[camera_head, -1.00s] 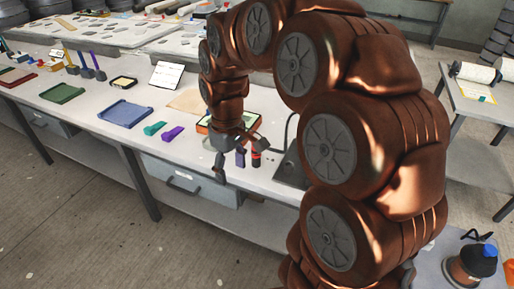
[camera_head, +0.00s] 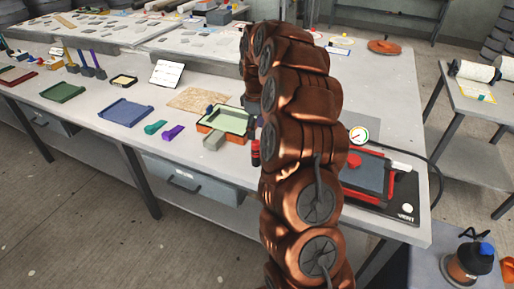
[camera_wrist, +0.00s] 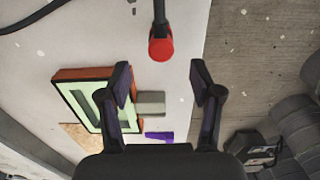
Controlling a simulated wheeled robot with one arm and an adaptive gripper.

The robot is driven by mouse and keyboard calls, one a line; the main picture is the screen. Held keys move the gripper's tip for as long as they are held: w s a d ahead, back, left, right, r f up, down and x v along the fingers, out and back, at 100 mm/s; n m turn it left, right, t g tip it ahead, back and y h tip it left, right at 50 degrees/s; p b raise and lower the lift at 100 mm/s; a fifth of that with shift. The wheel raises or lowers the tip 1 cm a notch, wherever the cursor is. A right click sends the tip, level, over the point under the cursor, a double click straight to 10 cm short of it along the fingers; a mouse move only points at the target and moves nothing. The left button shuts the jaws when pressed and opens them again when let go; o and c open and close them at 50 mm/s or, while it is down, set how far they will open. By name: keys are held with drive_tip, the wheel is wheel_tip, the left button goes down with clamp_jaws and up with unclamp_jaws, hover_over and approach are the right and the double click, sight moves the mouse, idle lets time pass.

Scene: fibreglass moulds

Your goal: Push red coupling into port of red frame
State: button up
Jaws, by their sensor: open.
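The red coupling (camera_head: 255,153), with dark bands, shows just left of my arm in the head view, near the bench's front edge. In the wrist view a red round end (camera_wrist: 160,48) on a dark stem, apparently the coupling, is ahead of my fingertips, centred between their lines but not gripped. My gripper (camera_wrist: 160,80) is open and empty. It is hidden behind my arm in the head view. The red frame (camera_head: 391,190) surrounds a dark panel on a black base at the bench's right end. My arm hides its left part; I cannot make out the port clearly.
An orange-edged tray (camera_head: 236,142) with a pale green inside and a grey block (camera_head: 213,141) stand left of the coupling. A gauge (camera_head: 358,135) stands behind the red frame, and a dark hose (camera_head: 436,165) curves around its right side.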

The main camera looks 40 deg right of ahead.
sight(256, 141)
drive_tip(key=shift+f, duration=0.1)
idle(0.3)
wheel_tip(256, 141, down, 7)
drive_tip(key=shift+r+b, duration=0.1)
drive_tip(key=shift+b, duration=0.8)
drive_tip(key=shift+f+b, duration=0.35)
drive_tip(key=shift+f, duration=0.6)
drive_tip(key=shift+a+b, duration=0.1)
drive_tip(key=shift+b, duration=0.3)
drive_tip(key=shift+c, duration=0.4)
clamp_jaws()
drive_tip(key=shift+r, duration=0.1)
idle(0.4)
drive_tip(key=shift+r+p, duration=0.3)
drive_tip(key=shift+r, duration=2.6)
